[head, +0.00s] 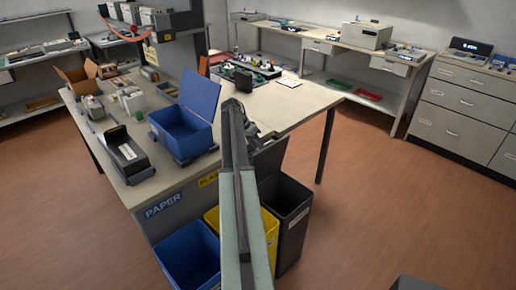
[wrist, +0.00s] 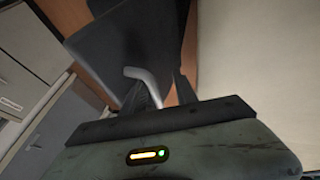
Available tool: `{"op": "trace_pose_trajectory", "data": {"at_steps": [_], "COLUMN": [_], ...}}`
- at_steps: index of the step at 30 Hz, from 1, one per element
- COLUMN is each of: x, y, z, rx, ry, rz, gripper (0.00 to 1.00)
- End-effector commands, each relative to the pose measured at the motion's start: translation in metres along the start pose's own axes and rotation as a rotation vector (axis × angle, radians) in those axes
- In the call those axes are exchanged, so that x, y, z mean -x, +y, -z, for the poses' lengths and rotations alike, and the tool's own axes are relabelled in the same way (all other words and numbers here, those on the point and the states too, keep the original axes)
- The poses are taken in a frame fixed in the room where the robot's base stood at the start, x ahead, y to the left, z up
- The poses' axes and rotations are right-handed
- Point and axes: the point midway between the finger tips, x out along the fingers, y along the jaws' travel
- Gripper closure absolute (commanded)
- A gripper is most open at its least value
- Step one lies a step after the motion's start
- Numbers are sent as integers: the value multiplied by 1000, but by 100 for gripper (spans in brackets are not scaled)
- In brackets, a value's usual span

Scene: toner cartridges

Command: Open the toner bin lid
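A black bin (head: 291,214) with a pale label too small to read stands at the table's near side, right of the yellow bin. A dark grey lid (head: 271,157) stands tilted up at its back, partly hidden by my arm. In the wrist view a dark panel (wrist: 125,45), apparently this lid, fills the upper middle, with a light grey bent handle (wrist: 146,83) on it. My gripper (wrist: 163,92) has its two dark fingers apart, with the handle's end between them. Whether they touch it I cannot tell. In the head view my gripper is largely hidden behind my arm.
A blue bin (head: 187,262) and a yellow bin (head: 270,228) stand beside the black one. On the table (head: 300,98) are a blue box (head: 183,135) with a raised lid, a black tray (head: 126,153) and small parts.

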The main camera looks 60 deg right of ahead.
Motion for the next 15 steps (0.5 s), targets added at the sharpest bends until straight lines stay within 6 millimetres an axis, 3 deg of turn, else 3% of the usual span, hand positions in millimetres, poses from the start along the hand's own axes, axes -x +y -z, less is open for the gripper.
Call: {"op": "trace_pose_trajectory", "data": {"at_steps": [8,9,15], "x": [45,36,40], "y": [14,26,69], "z": [17,-1,-41], "rx": [1,1,0], "ry": [-1,-1,0], "rz": [1,1,1], "gripper": [66,66,66]}}
